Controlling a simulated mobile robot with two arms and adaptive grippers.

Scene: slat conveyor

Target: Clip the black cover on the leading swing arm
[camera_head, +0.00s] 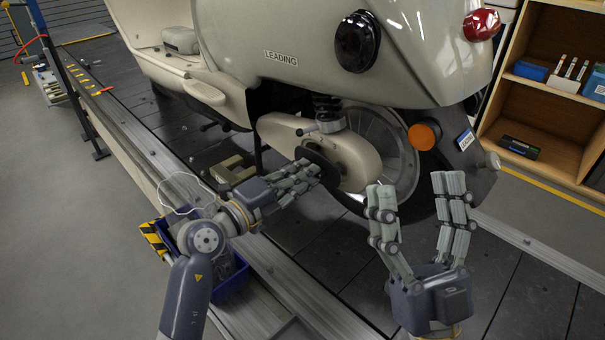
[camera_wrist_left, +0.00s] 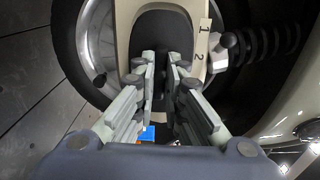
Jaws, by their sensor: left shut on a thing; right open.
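The beige swing arm (camera_head: 362,160) runs beside the rear wheel of the scooter marked LEADING. The black cover (camera_head: 325,172) stands at the swing arm's side, partly hidden by my left fingers. In the left wrist view the dark cover (camera_wrist_left: 160,30) lies over the beige swing arm, near a strip marked 1 and 2 (camera_wrist_left: 203,45). My left gripper (camera_head: 308,176) is shut on the cover; its fingers (camera_wrist_left: 161,70) close on its near part. I cannot tell whether the cover is seated. My right gripper (camera_head: 417,186) is open and empty, in front of the wheel.
The beige scooter body (camera_head: 270,30) hangs above. A shock absorber (camera_head: 328,108) rises from the swing arm. A blue bin (camera_head: 232,278) stands by the conveyor rail (camera_head: 265,265) below my left arm. A wooden shelf (camera_head: 550,110) is at right. Dark slats are clear at the front.

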